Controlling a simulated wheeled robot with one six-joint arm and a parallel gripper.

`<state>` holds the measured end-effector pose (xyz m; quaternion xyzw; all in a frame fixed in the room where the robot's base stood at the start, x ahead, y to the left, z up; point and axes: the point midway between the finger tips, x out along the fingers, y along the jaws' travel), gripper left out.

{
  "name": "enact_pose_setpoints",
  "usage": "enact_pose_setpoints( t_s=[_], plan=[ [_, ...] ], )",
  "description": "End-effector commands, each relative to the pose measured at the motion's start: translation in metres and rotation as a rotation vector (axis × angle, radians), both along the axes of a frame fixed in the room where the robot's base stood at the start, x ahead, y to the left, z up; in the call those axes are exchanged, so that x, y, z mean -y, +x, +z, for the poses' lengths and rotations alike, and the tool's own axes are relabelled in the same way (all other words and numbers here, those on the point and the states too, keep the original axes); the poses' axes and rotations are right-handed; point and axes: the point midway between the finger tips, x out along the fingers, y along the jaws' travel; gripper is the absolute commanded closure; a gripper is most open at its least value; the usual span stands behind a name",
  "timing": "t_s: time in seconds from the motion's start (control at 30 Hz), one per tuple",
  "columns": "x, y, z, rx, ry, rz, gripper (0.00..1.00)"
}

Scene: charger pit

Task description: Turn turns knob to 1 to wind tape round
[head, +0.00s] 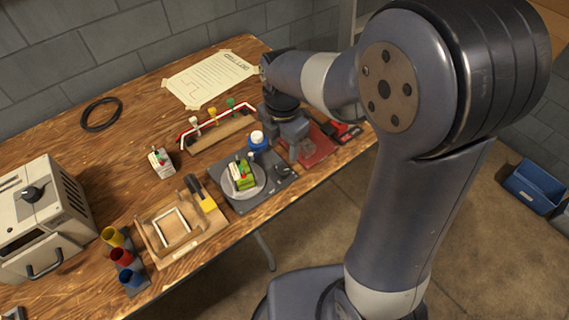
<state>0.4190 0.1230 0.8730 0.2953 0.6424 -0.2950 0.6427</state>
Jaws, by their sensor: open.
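A dark grey base plate (222,193) lies near the table's front edge. On it is a round grey disc (258,188) bearing a small block (242,176) with green and yellow sides and a white top. A small black knob (281,171) sits at the right part of the plate; its markings are too small to read. My gripper (299,155) points down just behind and to the right of the knob, with its jaws open and empty. It seems apart from the knob. I cannot make out the tape for certain.
A blue bottle with a white cap (257,138) stands close left of my gripper. A red mat (318,149) lies to the right. A wooden rack with a red-white rail (222,133) is behind. A wooden frame tray (183,243) is at the left.

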Motion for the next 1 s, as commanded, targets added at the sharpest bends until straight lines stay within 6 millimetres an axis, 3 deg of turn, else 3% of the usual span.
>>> enact_pose_setpoints(
  t_s=[0.2,0.4,0.6,0.87,1.0],
  plan=[
    [0.001,-0.001,-0.045,-0.005,-0.002,-0.003,0.48],
    [0.001,-0.001,-0.076,-0.003,-0.001,-0.003,0.48],
    [0.001,0.0,-0.088,-0.001,-0.001,-0.004,0.48],
    [0.001,0.0,-0.089,0.0,0.0,-0.004,0.48],
    [0.001,0.0,-0.088,0.0,0.0,-0.004,0.58]
  ],
)
